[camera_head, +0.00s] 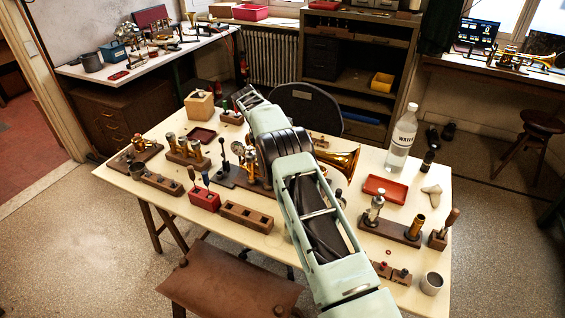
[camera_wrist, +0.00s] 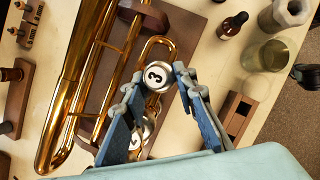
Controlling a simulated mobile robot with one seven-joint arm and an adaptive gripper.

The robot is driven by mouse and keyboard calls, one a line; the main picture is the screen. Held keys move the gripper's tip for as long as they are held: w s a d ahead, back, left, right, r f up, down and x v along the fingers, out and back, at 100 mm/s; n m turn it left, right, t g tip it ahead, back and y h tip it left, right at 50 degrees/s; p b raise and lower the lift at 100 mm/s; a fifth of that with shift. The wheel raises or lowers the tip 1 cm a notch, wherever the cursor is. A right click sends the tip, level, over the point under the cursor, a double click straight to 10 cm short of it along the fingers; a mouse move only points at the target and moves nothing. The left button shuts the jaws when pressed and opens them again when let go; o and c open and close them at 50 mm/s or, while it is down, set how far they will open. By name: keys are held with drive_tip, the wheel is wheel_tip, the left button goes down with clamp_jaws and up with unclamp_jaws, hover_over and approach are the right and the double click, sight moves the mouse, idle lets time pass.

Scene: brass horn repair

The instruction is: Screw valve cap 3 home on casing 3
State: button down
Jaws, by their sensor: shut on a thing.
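In the wrist view, my gripper (camera_wrist: 158,78) is shut on valve cap 3 (camera_wrist: 157,73), a round pale disc marked with a dark 3. The cap sits between the fingertips, close beside the brass tubing of the horn (camera_wrist: 73,95). Casing 3 is hidden under the cap, so I cannot tell whether the cap is seated or tilted. Other round valve tops (camera_wrist: 146,126) show partly behind the left finger. In the head view, my arm covers the middle of the horn, and its brass bell (camera_head: 342,161) shows to the right of the arm.
In the wrist view, a dark dropper bottle (camera_wrist: 232,25), a glass jar (camera_wrist: 266,54) and a brown slotted block (camera_wrist: 238,115) stand to the right. In the head view, a water bottle (camera_head: 402,138) and a red tray (camera_head: 387,188) stand on the table's right side.

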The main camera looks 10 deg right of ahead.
drive_tip(key=shift+m, duration=0.3)
drive_tip(key=c, duration=1.5)
unclamp_jaws()
